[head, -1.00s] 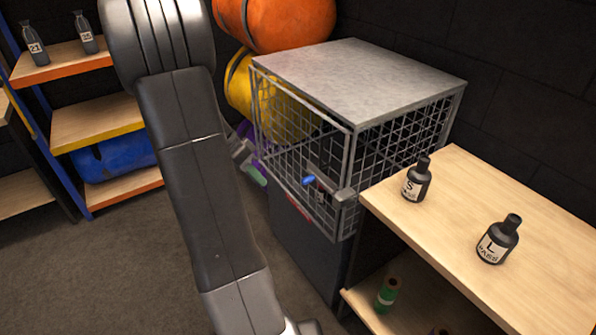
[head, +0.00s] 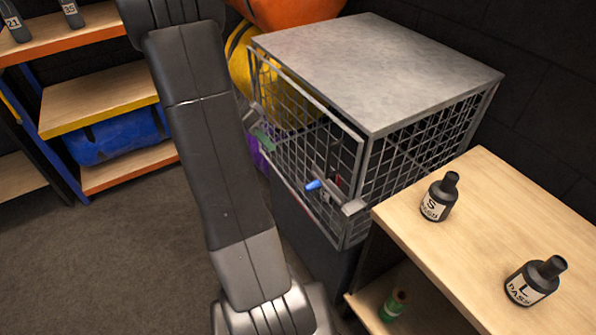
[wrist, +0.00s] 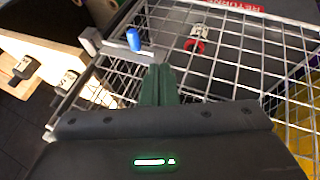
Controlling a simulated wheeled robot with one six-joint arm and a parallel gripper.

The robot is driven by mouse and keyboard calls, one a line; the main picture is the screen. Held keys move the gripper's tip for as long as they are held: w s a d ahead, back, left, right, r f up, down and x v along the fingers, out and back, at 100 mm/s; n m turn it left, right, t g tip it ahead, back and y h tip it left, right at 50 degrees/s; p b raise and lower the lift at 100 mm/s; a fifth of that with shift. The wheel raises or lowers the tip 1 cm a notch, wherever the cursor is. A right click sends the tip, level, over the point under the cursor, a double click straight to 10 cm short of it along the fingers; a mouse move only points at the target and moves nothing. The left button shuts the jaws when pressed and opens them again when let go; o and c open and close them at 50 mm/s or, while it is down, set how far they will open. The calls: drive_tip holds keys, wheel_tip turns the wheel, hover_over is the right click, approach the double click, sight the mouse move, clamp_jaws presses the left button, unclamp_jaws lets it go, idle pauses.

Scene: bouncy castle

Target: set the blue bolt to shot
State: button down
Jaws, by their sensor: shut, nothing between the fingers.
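The blue bolt (head: 313,184) has a blue knob on a grey fitting at the cage door's right side, near a grey block (head: 353,207) by the corner post. The wrist view shows the blue knob (wrist: 133,39) sticking out from the grey bar, with the block (wrist: 89,42) to its left. I cannot tell whether the bar's end sits inside the block. My gripper (wrist: 160,70) has dark green fingers, shut and empty, in front of the mesh. Its tips appear just below and right of the knob, apart from it. In the head view, it shows (head: 262,137) left of the bolt.
The mesh cage (head: 390,65) has a solid grey top. A wooden shelf unit (head: 470,215) with bottles S (head: 438,198) and L (head: 535,281) stands close on the right. A red-ringed tag (wrist: 196,42) shows behind the mesh. Open floor (head: 110,255) lies to the left.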

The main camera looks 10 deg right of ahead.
drive_tip(key=shift+f, duration=0.1)
drive_tip(key=s+d+f+p, duration=0.1)
drive_tip(key=s+d+f, duration=0.4)
drive_tip(key=d+f, duration=0.2)
drive_tip(key=shift+d+f, duration=0.15)
drive_tip(key=shift+f, duration=0.8)
